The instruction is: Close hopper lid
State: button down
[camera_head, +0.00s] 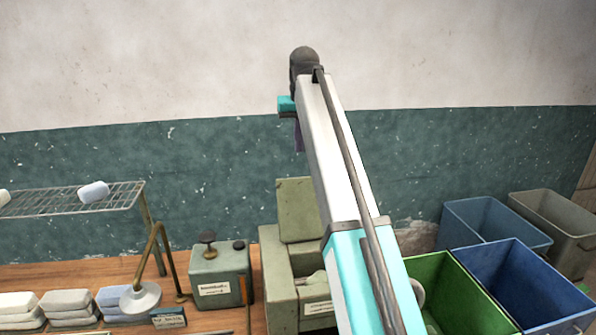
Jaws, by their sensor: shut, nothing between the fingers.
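The hopper (278,285) is a worn olive-green box on the wooden bench, low in the middle of the picture. Its lid (297,210) stands raised at the back, tilted up from the open top. My arm crosses in front of the hopper's right side and hides part of it and the lid's right edge. My gripper (299,136) is at the far end of the arm, higher in the picture than the lid and apart from it. Only a small part of it shows past the arm; it is shut and empty.
A small green box with dark knobs (221,275) stands left of the hopper. Further left are a brass lamp (141,297), stacked pale bars (67,300) and a wire rack (75,200). Green (450,290), blue (520,285) and grey (560,225) bins stand at the right.

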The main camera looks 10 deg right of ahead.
jog(key=shift+f, duration=0.1)
jog(key=b+x, duration=0.2)
jog(key=x, duration=0.8)
jog(key=shift+s+r, duration=0.15)
jog(key=shift+s, duration=0.9)
jog(key=shift+s+r, duration=0.2)
jog(key=shift+s, duration=0.85)
jog(key=shift+d, duration=0.1)
